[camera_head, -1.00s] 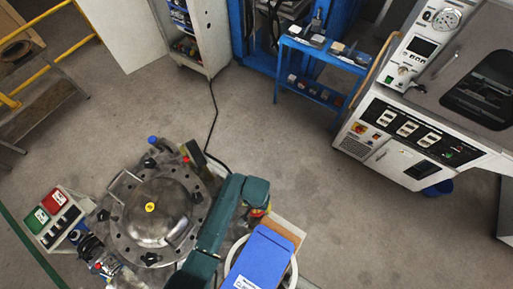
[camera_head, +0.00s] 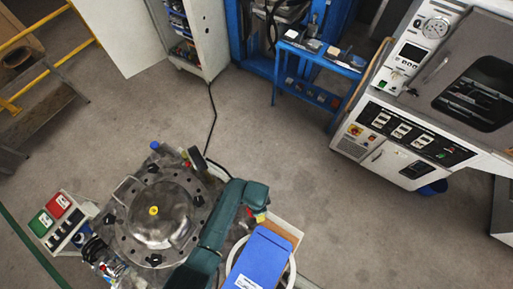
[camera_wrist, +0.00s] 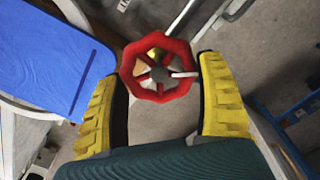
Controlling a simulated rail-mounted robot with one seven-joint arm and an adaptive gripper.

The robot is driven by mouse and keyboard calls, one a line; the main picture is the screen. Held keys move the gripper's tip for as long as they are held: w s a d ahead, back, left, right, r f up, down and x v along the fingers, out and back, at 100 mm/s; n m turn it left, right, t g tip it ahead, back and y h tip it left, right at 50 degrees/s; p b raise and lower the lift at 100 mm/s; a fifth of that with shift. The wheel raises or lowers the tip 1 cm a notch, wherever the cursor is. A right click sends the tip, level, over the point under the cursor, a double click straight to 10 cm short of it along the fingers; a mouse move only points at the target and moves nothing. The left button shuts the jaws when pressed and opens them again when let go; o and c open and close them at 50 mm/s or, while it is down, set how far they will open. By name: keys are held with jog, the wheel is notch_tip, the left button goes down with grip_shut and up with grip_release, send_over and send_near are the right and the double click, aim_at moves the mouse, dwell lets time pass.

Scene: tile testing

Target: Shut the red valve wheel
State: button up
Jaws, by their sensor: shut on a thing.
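The red valve wheel (camera_wrist: 152,95) is in the middle of the wrist view, an eight-sided rim with spokes. My gripper (camera_wrist: 160,68) has one yellow-padded finger at each side of the wheel. It is shut on the rim, left finger touching or very near the left edge, right finger at the right edge. A pale rod-like part crosses the wheel's right side. In the head view my gripper (camera_head: 257,214) is small at the end of my green arm. The wheel is mostly hidden there, so its turn angle cannot be told.
A blue box lid (camera_head: 260,256) lies close beside my gripper. A round steel vessel (camera_head: 160,225) with black knobs stands left of my arm. A box with red and green buttons (camera_head: 58,215) is at the far left.

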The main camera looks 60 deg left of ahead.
jog(key=m, duration=0.4)
jog(key=shift+s+d+p, duration=0.1)
jog(key=shift+d+p, duration=0.05)
jog(key=shift+p, duration=0.25)
jog(key=shift+f+m, duration=0.1)
jog(key=shift+m, duration=1.7)
jog(key=o, duration=1.1)
jog(key=shift+o, duration=0.2)
notch_tip(320, 180, up, 12)
jog(key=shift+p, duration=0.3)
